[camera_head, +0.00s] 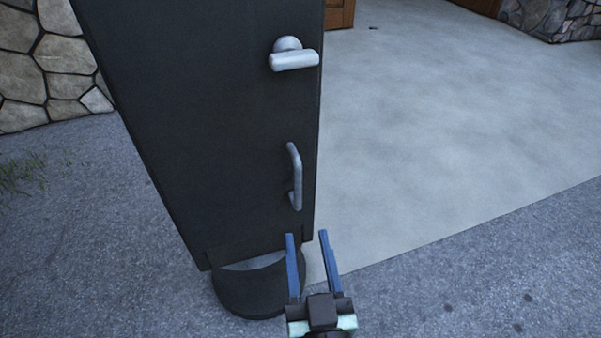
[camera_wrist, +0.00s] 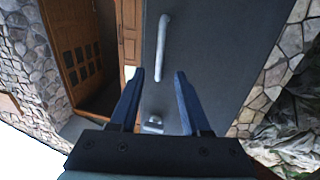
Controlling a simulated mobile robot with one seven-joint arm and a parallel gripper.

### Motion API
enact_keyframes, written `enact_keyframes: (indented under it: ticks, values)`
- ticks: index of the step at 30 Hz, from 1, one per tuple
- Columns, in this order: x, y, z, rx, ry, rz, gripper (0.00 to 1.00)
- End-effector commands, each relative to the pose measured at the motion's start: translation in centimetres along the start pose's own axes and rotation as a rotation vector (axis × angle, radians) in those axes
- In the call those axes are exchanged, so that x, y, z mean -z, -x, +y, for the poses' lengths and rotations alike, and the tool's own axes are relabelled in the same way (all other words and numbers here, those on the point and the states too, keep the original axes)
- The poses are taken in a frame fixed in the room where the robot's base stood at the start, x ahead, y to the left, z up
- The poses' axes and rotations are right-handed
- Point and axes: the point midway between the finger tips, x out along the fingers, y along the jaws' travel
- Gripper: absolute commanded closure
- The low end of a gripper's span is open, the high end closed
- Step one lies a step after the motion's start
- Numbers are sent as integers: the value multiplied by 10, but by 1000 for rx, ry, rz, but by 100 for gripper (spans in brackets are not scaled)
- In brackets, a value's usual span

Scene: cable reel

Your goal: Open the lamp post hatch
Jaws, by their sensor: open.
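The hatch (camera_head: 215,140) is a tall dark panel at the upper left of the head view, above a round dark post base (camera_head: 258,290). I see no clear gap at its edges. A silver lever handle (camera_head: 293,59) on a round mount sits high near its right edge, roughly horizontal. A grey upright pull handle (camera_head: 296,178) sits below it. My gripper (camera_head: 307,235) is open and empty, below the pull handle in the head view. In the wrist view, the pull handle (camera_wrist: 162,48) lies beyond the blue fingertips, and the lever handle (camera_wrist: 153,124) shows between the fingers.
A pale concrete slab (camera_head: 430,120) lies clear to the right, with grey asphalt (camera_head: 480,270) in front. A stone wall (camera_head: 50,65) stands behind on the left. The wrist view also shows a wooden door (camera_wrist: 83,50) and another stone wall (camera_wrist: 30,65).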

Motion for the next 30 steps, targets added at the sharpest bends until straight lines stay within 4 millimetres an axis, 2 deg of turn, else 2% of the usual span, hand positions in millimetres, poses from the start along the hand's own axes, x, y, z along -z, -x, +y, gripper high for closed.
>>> enact_keyframes:
  ticks: [18, 24, 30]
  values:
    - [1, -95, 0, 1, 0, 4, 53]
    - [0, -114, 0, 1, 0, 3, 53]
    - [1, -120, 0, 1, 0, 1, 53]
